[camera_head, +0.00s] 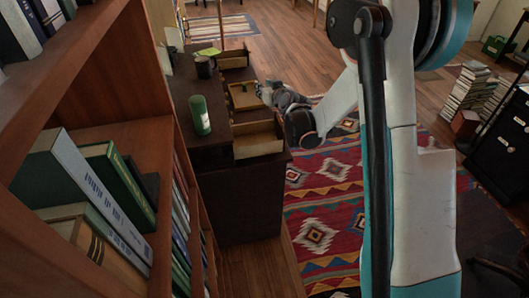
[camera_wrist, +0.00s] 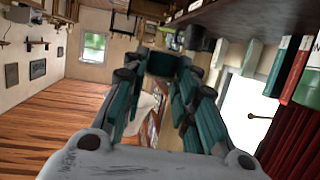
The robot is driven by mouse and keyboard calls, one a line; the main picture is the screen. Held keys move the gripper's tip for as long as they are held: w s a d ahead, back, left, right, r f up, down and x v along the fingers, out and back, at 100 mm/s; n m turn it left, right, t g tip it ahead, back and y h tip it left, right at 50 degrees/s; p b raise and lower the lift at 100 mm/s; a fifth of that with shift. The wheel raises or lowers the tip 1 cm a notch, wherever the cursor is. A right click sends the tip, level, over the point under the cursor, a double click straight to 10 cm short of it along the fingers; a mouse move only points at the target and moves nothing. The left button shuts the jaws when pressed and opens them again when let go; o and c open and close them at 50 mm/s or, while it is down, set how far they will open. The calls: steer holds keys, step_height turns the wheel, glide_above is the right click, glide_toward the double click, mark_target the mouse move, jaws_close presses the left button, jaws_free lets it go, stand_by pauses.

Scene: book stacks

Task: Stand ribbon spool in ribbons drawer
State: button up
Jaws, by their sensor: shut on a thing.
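My gripper (camera_wrist: 161,68) is shut on a small dark green thing (camera_wrist: 162,62) between its fingertips in the wrist view. It appears to be the ribbon spool, though its shape is hard to make out. In the head view my gripper (camera_head: 266,92) is beside the open middle drawer (camera_head: 243,97) of the dark cabinet, at its right end; the held thing is hidden there. A front drawer (camera_head: 258,141) and a far drawer (camera_head: 233,60) are also pulled open. No label shows which is the ribbons drawer.
A green cylinder (camera_head: 200,115) stands on the cabinet top (camera_head: 186,90), with a dark mug (camera_head: 205,67) behind it. A bookshelf (camera_head: 125,135) fills the left. A patterned red rug (camera_head: 325,215) covers the floor right of the cabinet. Book stacks (camera_head: 468,90) stand far right.

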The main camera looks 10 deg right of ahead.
steer(key=shift+w, duration=0.7)
steer(key=shift+w+f, duration=0.3)
steer(key=shift+f, duration=0.05)
steer(key=shift+y, duration=0.3)
steer(key=f+b, duration=0.3)
steer(key=f, duration=0.7)
steer(key=f+b, duration=0.4)
steer(key=f, duration=0.5)
steer(key=shift+w+a+f, duration=0.15)
steer(key=shift+w+f, duration=0.05)
steer(key=shift+f, duration=0.2)
steer(key=shift+f, duration=0.35)
steer(key=shift+f+n, duration=0.25)
steer(key=shift+n, duration=0.05)
steer(key=o, duration=0.7)
steer(key=shift+s+f, duration=0.1)
